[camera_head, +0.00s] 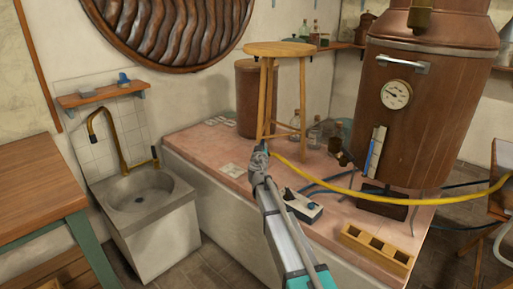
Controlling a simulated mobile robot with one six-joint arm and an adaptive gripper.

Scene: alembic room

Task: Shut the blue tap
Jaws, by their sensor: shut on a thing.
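My gripper (259,157) is in front of the stool, above the pink tiled platform. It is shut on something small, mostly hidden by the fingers. A small blue bit (266,147) shows at the fingertips; I cannot tell for sure whether it is the blue tap. A yellow hose (370,198) runs from the right up to the fingertips; whether it touches them is unclear. A white box (303,211) with a dark knob and a blue part lies on the platform right of my arm.
A wooden stool (278,49) stands on the platform (200,146). A large copper still (425,120) with a gauge stands at right, and a wooden rack (378,247) lies in front of it. A blue hose (330,184) lies behind the box. A sink (142,195) is at left.

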